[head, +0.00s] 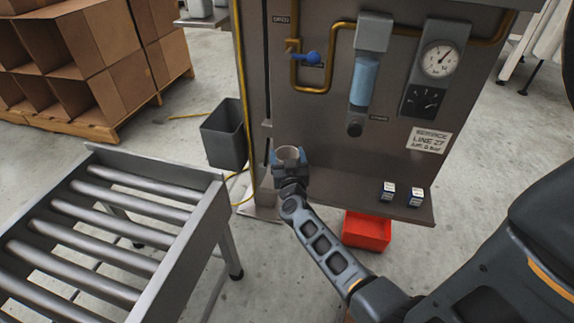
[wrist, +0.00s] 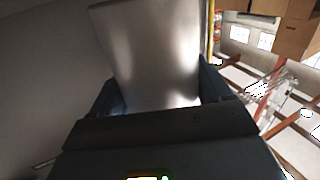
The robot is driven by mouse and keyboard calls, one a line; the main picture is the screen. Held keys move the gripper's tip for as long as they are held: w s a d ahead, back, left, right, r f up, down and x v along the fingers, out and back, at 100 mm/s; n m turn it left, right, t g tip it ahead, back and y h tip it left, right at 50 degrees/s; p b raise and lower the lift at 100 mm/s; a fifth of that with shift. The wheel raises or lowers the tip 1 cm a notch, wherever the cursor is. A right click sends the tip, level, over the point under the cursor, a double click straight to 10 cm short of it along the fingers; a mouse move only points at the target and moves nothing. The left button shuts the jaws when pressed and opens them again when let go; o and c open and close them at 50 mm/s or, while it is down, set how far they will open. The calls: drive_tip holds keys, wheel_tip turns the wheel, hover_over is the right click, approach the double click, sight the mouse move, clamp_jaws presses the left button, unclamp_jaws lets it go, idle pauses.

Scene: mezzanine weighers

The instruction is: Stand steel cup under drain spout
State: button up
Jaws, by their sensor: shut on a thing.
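My gripper (head: 290,168) is shut on the steel cup (head: 289,153), whose open rim faces up in the head view. In the wrist view the steel cup (wrist: 150,55) is a smooth grey metal body between the two fingers. The cup is at the left end of the grey panel's lower shelf (head: 340,192); I cannot tell whether it touches the shelf. The drain spout seems to be the dark round fitting (head: 355,128) below the blue sight glass (head: 364,80), right of and above the cup.
Two small labelled boxes (head: 388,191) (head: 416,196) stand on the shelf's right part. A red bin (head: 367,231) is under the shelf. A roller conveyor (head: 130,235) and a grey waste bin (head: 224,135) are at left. A blue-handled valve (head: 306,58) and gauge (head: 440,59) are on the panel.

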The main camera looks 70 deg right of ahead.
drive_tip(key=shift+f, duration=0.5)
drive_tip(key=shift+f, duration=0.2)
drive_tip(key=o, duration=1.1)
drive_tip(key=shift+f+b, duration=0.15)
drive_tip(key=shift+b, duration=0.5)
